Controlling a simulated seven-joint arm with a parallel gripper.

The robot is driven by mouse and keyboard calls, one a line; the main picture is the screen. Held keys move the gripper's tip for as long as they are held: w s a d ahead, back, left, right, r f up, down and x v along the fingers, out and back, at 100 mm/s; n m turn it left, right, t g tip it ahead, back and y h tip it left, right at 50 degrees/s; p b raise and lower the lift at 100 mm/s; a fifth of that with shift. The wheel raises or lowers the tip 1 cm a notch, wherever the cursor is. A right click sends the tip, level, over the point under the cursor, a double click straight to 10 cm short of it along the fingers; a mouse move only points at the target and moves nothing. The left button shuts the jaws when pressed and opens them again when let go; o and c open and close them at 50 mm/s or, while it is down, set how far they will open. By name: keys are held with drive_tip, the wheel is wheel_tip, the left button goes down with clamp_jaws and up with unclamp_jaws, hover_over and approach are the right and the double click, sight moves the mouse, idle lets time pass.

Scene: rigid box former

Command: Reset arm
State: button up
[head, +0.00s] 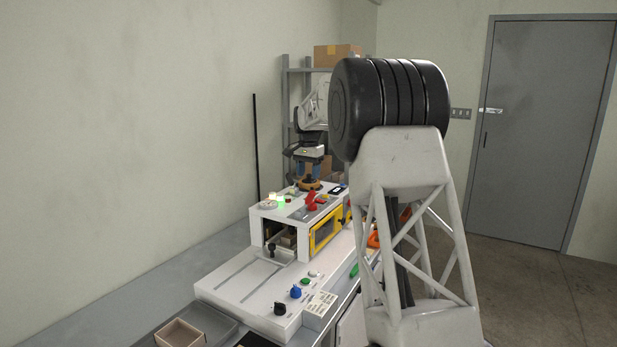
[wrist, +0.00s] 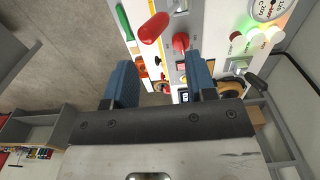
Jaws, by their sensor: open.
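My gripper (head: 309,172) is over the back of the white box former (head: 235,288) in the head view. Red controls (head: 316,200) stand on the machine's top, in front of my gripper. In the wrist view a red-tipped lever (wrist: 153,27) and a red knob (wrist: 181,41) lie beyond the fingertips. My arm hides part of the machine's right side in the head view.
A yellow-framed window (head: 326,230) is on the machine's side. Blue (head: 296,291) and black (head: 280,308) knobs are on its front deck. A small open cardboard box (head: 180,333) sits at the front left. Shelving with a carton (head: 336,55) stands behind; a wall is left.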

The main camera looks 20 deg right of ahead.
drive_tip(key=shift+s+r, duration=0.1)
idle(0.3)
drive_tip(key=shift+s+a+r, duration=0.15)
drive_tip(key=shift+s+r, duration=0.15)
drive_tip(key=shift+s, duration=0.2)
drive_tip(key=s+a+r+n+t, duration=0.1)
drive_tip(key=s+a+r+n, duration=0.15)
drive_tip(key=s, duration=1.45)
drive_tip(key=s+a+r+n, duration=0.2)
drive_tip(key=s+a+r, duration=0.15)
drive_tip(key=s, duration=1.35)
drive_tip(key=s+a+f+n, duration=0.1)
drive_tip(key=s+f, duration=0.4)
drive_tip(key=s, duration=0.6)
drive_tip(key=s+a+f+n+t, duration=0.1)
drive_tip(key=s+f, duration=0.3)
drive_tip(key=s, duration=0.7)
drive_tip(key=s+a+f+n, duration=0.1)
drive_tip(key=s+f, duration=0.4)
drive_tip(key=s, duration=0.7)
drive_tip(key=shift+f+n+t, duration=0.3)
drive_tip(key=shift+f+n, duration=0.05)
drive_tip(key=shift+n, duration=0.3)
